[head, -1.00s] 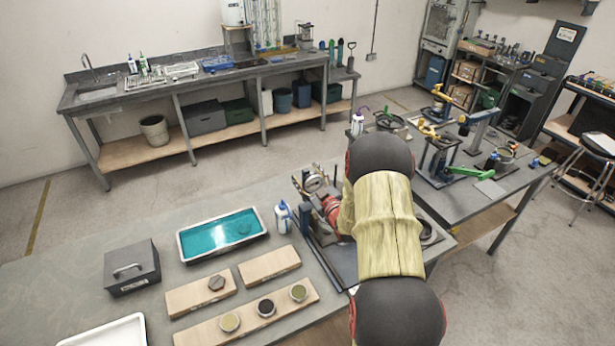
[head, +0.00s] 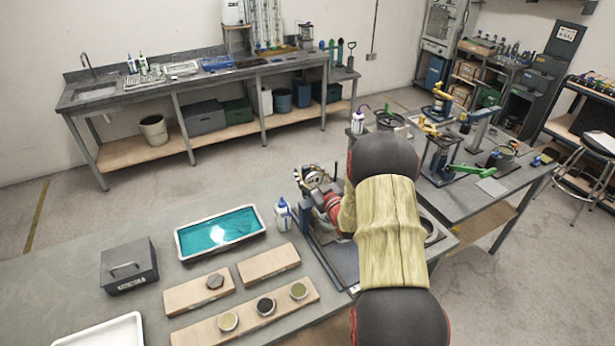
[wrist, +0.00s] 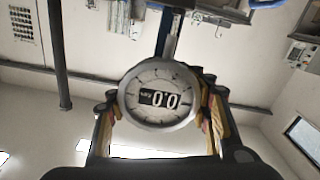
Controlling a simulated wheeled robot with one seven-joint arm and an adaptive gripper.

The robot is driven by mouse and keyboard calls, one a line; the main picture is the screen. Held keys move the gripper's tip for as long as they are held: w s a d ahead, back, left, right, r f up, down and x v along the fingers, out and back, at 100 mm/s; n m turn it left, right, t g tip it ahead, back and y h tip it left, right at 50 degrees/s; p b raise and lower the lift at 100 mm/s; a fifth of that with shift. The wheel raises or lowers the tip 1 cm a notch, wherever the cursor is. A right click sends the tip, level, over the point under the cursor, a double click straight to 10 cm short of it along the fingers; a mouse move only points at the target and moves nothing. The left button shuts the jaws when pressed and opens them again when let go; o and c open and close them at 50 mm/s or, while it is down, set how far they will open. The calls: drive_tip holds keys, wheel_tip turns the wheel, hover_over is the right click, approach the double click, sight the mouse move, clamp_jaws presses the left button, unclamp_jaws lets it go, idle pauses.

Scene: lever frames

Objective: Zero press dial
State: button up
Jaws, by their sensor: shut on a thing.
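The press dial (wrist: 138,78) faces me in the wrist view, a round pale gauge with a metal rim. Its black window (wrist: 159,99) shows large white digits that look like 00, with smaller marks to their left too small to read. My gripper (wrist: 162,108) has one finger on each side of the rim and is shut on the dial. In the head view, the dial (head: 312,177) stands at the table's far edge, with my red gripper (head: 332,203) at its right. My arm hides much of the press there.
A blue-capped white bottle (head: 283,216) stands close left of the press. A teal-filled tray (head: 180,247), wooden boards with small round pieces (head: 265,307) and a grey box (head: 128,268) lie farther left. A second table with clamps (head: 490,187) is at right.

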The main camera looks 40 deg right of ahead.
drive_tip(key=o, duration=1.2)
drive_tip(key=shift+o, duration=0.6)
drive_tip(key=v, duration=1.2)
